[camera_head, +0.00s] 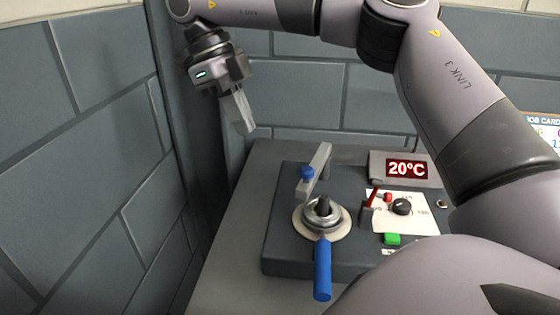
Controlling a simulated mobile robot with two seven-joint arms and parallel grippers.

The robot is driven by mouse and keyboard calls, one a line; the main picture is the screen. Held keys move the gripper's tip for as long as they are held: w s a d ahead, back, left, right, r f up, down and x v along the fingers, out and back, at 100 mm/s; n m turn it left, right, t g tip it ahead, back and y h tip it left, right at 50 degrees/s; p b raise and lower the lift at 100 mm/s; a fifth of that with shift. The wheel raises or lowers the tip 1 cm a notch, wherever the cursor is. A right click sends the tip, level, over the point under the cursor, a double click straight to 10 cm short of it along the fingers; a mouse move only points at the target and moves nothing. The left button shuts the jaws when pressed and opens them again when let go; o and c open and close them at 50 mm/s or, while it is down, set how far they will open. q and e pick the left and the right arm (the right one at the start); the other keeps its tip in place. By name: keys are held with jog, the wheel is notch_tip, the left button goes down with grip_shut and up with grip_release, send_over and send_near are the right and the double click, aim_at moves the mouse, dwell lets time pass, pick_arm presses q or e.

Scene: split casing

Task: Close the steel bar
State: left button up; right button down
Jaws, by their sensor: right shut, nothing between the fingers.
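The steel bar (319,167) is a light grey flat bar on the dark machine base. It slants from upper right to lower left, and a blue knob (307,173) sits near its lower end. In front of it is a round metal ring (318,217) with a dark peg in its middle and a blue handle (322,270) pointing toward me. My right gripper (242,120) is shut and empty, with its fingers pointing down. In the picture it is up and to the left of the bar, apart from it. My left gripper is not in view.
The machine base (282,225) stands on a grey table (233,245). A panel with a black dial (402,206), red lever (371,197) and green button (392,238) is at right. A display (406,168) reads 20°C. Walls stand close at left and behind. My right arm covers the right side.

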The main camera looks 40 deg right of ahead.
jog(key=s+d+f+b, duration=0.2)
jog(key=s+d+f, duration=0.1)
jog(key=s+f, duration=0.4)
notch_tip(320, 180, down, 2)
jog(key=shift+f, duration=0.1)
dwell(0.6)
jog(key=shift+s+d, duration=0.1)
jog(key=shift+d, duration=0.05)
